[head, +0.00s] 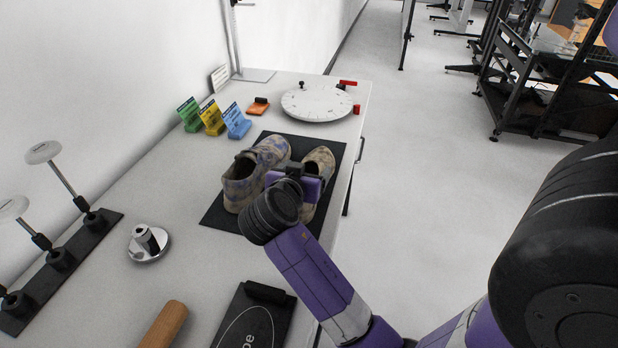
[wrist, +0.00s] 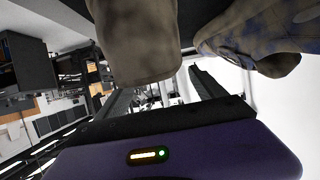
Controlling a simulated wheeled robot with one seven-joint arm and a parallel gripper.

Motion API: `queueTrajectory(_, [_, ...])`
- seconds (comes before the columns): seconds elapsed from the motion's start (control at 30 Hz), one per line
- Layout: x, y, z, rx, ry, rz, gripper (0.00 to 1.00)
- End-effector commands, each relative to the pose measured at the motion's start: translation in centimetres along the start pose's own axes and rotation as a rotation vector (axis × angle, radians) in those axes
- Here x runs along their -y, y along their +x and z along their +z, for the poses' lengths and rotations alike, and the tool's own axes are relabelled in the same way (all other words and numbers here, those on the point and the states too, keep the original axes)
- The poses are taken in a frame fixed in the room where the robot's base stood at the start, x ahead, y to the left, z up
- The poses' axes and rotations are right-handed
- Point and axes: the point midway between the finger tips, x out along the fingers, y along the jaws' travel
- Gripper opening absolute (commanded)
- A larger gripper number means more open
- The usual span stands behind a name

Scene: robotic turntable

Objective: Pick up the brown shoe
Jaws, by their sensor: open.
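A pair of brown, blue-patched shoes stands on a black mat (head: 221,217). The left shoe (head: 243,180) shows its side and opening. The right shoe (head: 319,160) is partly hidden behind my gripper (head: 294,171). My gripper is at the near end of the pair, in front of the right shoe. In the wrist view one brown shoe (wrist: 137,45) is close at top centre, and the other patterned shoe (wrist: 255,42) is at top right. A dark finger (wrist: 205,85) extends beneath them. The jaws are open and no shoe is held. Contact cannot be told.
A silver round piece (head: 149,243), a dark rack (head: 68,255) and a black board (head: 245,320) lie nearer. Open floor lies to the right.

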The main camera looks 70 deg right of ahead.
Motion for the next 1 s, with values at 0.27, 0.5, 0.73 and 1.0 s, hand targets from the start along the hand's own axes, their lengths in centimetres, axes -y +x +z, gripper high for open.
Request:
queueTrajectory(0.27, [0.0,3.8,0.1,0.001,0.0,0.003,0.8])
queueTrajectory(0.5, [0.1,4.8,0.2,0.0,0.001,-0.001,0.8])
queueTrajectory(0.73, [0.1,4.8,0.2,0.0,0.001,0.0,0.58])
queueTrajectory(1.0, [0.1,4.7,0.2,0.0,0.001,0.0,0.05])
